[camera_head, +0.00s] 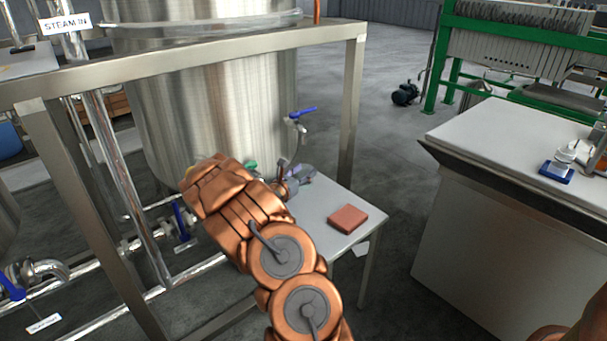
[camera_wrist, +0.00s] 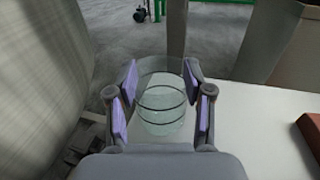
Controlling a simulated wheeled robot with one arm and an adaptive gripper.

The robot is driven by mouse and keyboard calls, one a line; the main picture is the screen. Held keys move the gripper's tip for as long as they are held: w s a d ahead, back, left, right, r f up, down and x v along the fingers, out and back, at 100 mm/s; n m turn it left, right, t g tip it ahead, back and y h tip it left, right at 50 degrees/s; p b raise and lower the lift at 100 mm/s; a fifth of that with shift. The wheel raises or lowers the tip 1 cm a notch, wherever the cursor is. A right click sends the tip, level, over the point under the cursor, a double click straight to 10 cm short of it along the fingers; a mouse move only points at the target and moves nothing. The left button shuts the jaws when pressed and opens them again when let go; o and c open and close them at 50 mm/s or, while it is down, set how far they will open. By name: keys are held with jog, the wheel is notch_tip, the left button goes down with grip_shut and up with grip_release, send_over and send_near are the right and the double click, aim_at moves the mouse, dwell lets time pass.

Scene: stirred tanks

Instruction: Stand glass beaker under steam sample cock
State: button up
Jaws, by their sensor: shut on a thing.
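The clear glass beaker (camera_wrist: 162,110), marked with dark rings, is upright between the purple-padded fingers of my gripper (camera_wrist: 162,97) in the wrist view. The gripper is shut on it. In the head view, my gripper (camera_head: 298,176) is low beside the steel tank (camera_head: 225,110), over the small pale table, and the arm hides much of that area. A cock with a blue lever (camera_head: 300,113) sticks out of the tank above and near the gripper. No label on it is readable. I cannot tell whether the beaker touches the table.
The small table (camera_head: 315,200) bears a red-brown block (camera_head: 357,218) to the gripper's right. A steel frame leg (camera_head: 350,110) stands behind. Pipes with blue-handled valves (camera_head: 181,220) run at lower left. A larger bench (camera_head: 500,150) is at right, with clear floor between.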

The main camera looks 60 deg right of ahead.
jog(key=o, duration=1.1)
jog(key=shift+f, duration=0.1)
jog(key=shift+o, duration=0.2)
